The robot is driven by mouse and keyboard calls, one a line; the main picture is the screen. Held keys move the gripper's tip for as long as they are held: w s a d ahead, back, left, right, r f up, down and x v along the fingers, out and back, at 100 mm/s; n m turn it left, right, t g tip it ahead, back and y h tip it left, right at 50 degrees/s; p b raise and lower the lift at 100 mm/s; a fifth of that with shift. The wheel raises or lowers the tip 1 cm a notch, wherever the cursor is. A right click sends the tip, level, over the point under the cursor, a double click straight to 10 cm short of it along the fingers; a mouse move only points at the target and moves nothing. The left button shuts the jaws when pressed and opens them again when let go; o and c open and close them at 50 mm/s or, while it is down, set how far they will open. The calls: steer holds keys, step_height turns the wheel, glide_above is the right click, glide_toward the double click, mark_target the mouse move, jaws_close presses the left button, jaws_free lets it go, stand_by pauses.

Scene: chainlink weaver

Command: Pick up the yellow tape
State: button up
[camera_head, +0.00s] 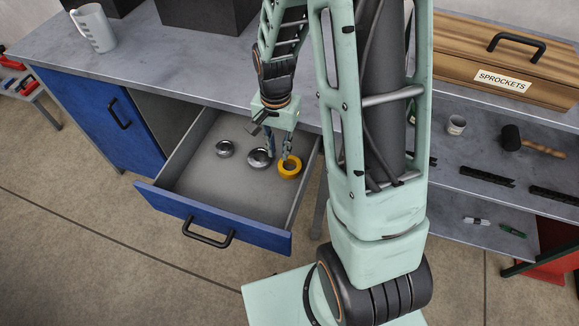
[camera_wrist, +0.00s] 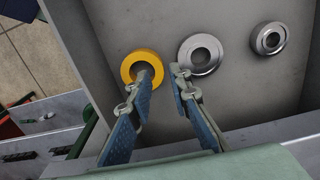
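The yellow tape (camera_head: 290,174) is a ring lying flat in the open drawer (camera_head: 205,187), near its right side. It also shows in the wrist view (camera_wrist: 127,68), left of centre. My gripper (camera_head: 279,153) reaches down into the drawer at the tape. In the wrist view my gripper (camera_wrist: 163,73) has its two fingers apart. The left fingertip overlaps the tape's hole, and the right fingertip lies just outside the ring, on the side of the silver rolls. I cannot tell whether either finger touches the tape. Nothing is held.
A silver roll (camera_head: 260,159) lies close beside the tape, and another silver roll (camera_head: 224,149) lies farther left. The drawer walls stand close around my gripper. A mug (camera_head: 95,30) stands on the bench. A wooden sprockets box (camera_head: 500,65) stands at the right.

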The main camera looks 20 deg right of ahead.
mark_target(280, 162)
steer(key=f, duration=0.5)
steer(key=shift+d+f, duration=0.1)
steer(key=shift+d, duration=0.1)
jaws_close()
